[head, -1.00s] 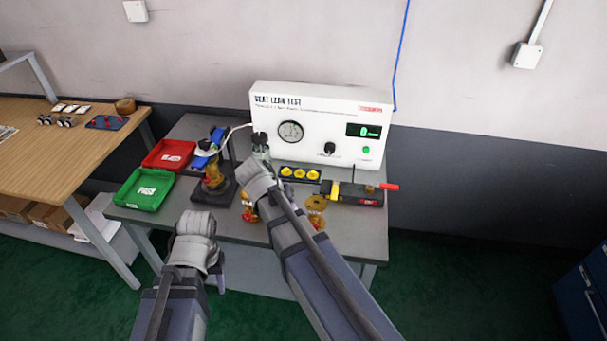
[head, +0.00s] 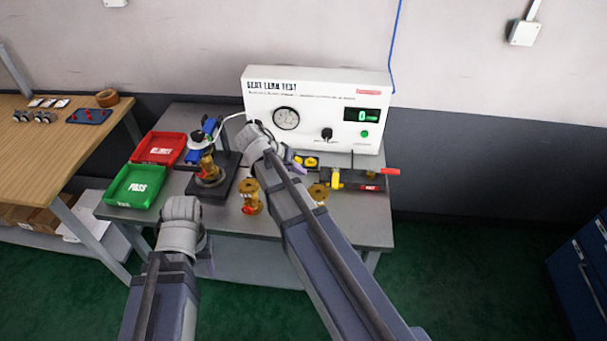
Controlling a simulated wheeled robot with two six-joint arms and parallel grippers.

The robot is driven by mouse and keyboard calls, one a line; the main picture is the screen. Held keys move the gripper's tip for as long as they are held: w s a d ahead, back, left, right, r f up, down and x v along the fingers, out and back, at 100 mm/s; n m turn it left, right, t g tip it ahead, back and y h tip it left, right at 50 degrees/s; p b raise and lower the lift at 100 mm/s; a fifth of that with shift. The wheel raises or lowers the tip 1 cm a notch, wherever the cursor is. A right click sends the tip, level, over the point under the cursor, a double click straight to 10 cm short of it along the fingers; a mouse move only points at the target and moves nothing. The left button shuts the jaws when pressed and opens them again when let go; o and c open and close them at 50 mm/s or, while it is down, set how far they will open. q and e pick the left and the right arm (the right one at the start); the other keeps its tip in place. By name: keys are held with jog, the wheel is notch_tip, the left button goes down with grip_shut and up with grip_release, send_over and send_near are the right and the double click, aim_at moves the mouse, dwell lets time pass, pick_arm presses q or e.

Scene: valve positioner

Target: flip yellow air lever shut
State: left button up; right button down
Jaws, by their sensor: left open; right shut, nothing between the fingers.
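A small yellow part (head: 336,179), which may be the air lever, stands at the left end of a dark block with a red handle (head: 388,171); I cannot tell for sure that it is the lever. My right gripper (head: 256,132) is in front of the lower left of the white leak tester (head: 318,105). It is shut with nothing seen in it, and its fingertips are mostly hidden by the hand. It covers the fitting at the tester's left. My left gripper (head: 182,208) is open and empty, low before the bench's front edge, its fingers hardly visible.
A brass valve (head: 208,170) stands on a dark base with a blue clamp (head: 205,132). Loose brass valves (head: 250,198) (head: 318,193) stand near the front. Red (head: 158,148) and green (head: 136,186) trays lie at left. Yellow caps (head: 306,162) sit behind my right arm.

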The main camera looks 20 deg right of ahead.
aim_at(336, 176)
jog(key=b+x, duration=0.5)
jog(key=x, duration=0.3)
jog(key=shift+a+f+b, duration=0.1)
jog(key=shift+f+b, duration=0.1)
jog(key=shift+b, duration=0.1)
jog(key=shift+s+d+r+p, duration=0.2)
jog(key=shift+s+d, duration=0.15)
jog(key=shift+d, duration=0.15)
jog(key=shift+s+d+r+p, duration=0.1)
jog(key=shift+s+d+p, duration=0.05)
jog(key=shift+s+d, duration=0.55)
jog(key=shift+d, duration=0.5)
jog(key=shift+s, duration=0.1)
